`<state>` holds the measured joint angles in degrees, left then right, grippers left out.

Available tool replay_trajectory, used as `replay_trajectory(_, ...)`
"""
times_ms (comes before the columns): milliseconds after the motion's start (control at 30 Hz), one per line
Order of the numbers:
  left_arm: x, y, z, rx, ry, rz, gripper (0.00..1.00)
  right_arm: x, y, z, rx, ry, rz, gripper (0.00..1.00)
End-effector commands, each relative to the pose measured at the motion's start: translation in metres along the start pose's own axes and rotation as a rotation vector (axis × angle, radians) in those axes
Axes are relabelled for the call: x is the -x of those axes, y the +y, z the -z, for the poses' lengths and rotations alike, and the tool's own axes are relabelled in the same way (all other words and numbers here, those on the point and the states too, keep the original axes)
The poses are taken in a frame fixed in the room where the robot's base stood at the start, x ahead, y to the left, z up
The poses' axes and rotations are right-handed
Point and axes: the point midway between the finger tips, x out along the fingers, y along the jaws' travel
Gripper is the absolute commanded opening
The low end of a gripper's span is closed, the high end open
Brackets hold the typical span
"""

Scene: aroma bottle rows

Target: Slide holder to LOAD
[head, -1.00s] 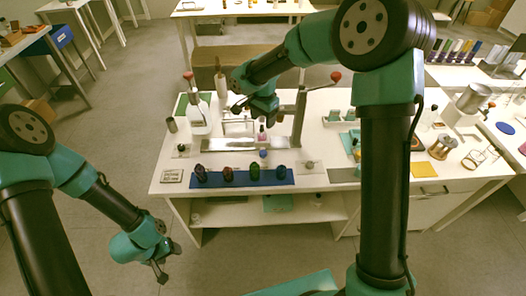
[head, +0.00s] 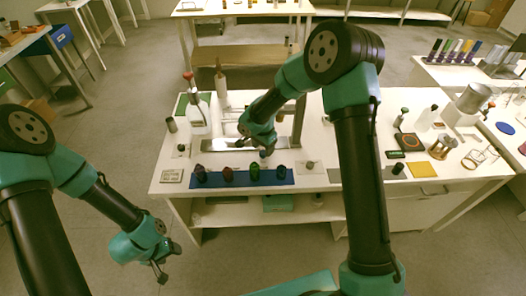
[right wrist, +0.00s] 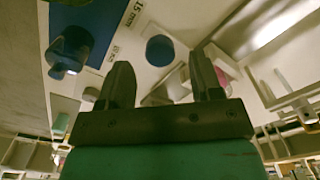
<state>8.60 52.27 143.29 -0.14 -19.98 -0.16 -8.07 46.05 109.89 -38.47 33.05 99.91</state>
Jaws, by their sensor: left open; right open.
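My right gripper (head: 267,147) is low over the front edge of the metal rail (head: 215,144), above the middle of the table. A blue round knob (right wrist: 160,50) shows just beyond and between its open fingers (right wrist: 162,78) in the right wrist view, with no finger seen touching it. A pale block with a pink part (right wrist: 228,72) is beside the right finger; I cannot tell whether it is the holder. The LOAD mark cannot be read. My left gripper (head: 163,268) hangs open and empty in front of the table, at the lower left.
Several dark bottles (head: 228,174) stand in a row on a blue mat (head: 209,180) in front of the rail. My right arm hides part of the table's right side.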

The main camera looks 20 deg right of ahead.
Motion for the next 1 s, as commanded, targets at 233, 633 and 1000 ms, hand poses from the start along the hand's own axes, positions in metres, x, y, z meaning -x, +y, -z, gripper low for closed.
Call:
replay_trajectory(233,0.000,0.000,0.000,0.000,0.000,0.000,0.59,-0.024,0.000,0.000,0.000,0.000,-0.001,0.59)
replay_trajectory(633,0.000,0.000,0.000,0.000,0.000,0.000,0.59,-0.025,0.000,0.000,0.000,0.000,0.000,0.51)
replay_trajectory(1000,0.000,0.000,0.000,0.000,0.000,0.000,0.59,-0.025,0.000,0.000,0.000,0.000,0.000,0.15)
